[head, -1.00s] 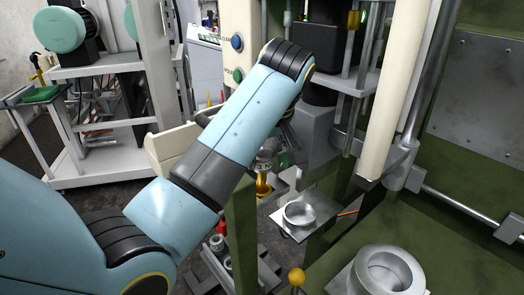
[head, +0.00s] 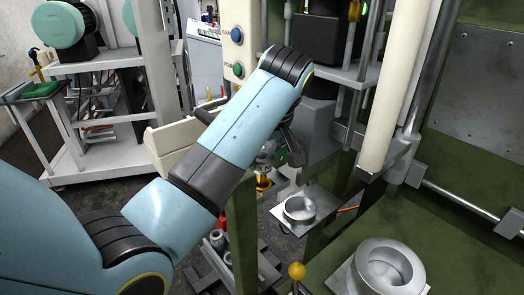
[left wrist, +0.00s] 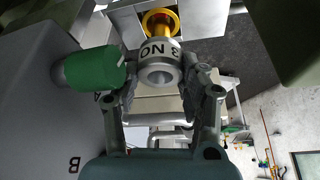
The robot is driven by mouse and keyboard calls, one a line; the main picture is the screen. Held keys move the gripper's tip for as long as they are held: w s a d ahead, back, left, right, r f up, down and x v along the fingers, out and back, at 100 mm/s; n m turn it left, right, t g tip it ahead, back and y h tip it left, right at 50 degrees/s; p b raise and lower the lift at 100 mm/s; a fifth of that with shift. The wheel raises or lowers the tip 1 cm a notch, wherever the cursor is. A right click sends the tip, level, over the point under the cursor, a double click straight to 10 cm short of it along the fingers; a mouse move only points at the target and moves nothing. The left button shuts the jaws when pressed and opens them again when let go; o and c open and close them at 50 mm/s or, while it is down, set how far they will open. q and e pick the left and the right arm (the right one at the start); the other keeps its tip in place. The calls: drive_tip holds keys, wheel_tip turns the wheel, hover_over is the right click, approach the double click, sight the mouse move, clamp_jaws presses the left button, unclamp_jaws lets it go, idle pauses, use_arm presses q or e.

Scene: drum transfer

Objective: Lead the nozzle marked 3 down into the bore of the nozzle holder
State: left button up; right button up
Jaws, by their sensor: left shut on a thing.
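A gold-coloured part (left wrist: 162,22), apparently the nozzle holder, lies just beyond the nozzle. In the head view this gold part (head: 263,183) shows below my left gripper (head: 283,152), which is partly hidden by my own arm. I cannot tell whether the nozzle touches it. My right gripper is not in view.
A green cylinder (left wrist: 93,68) is close to the left finger in the wrist view. A silver ring on a plate (head: 299,210) stands right of the gold part. A larger metal ring (head: 388,270) and a yellow ball knob (head: 296,271) are at the front. A green post (head: 241,225) stands nearby.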

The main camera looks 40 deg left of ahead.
use_arm(q)
drive_tip(key=shift+f, duration=0.55)
drive_tip(key=shift+r, duration=0.3)
drive_tip(key=shift+r+p, duration=0.3)
drive_tip(key=shift+r, duration=0.65)
drive_tip(key=shift+f+b, duration=0.45)
drive_tip(key=shift+f, duration=0.7)
idle(0.5)
drive_tip(key=o, duration=1.3)
drive_tip(key=shift+a, duration=0.1)
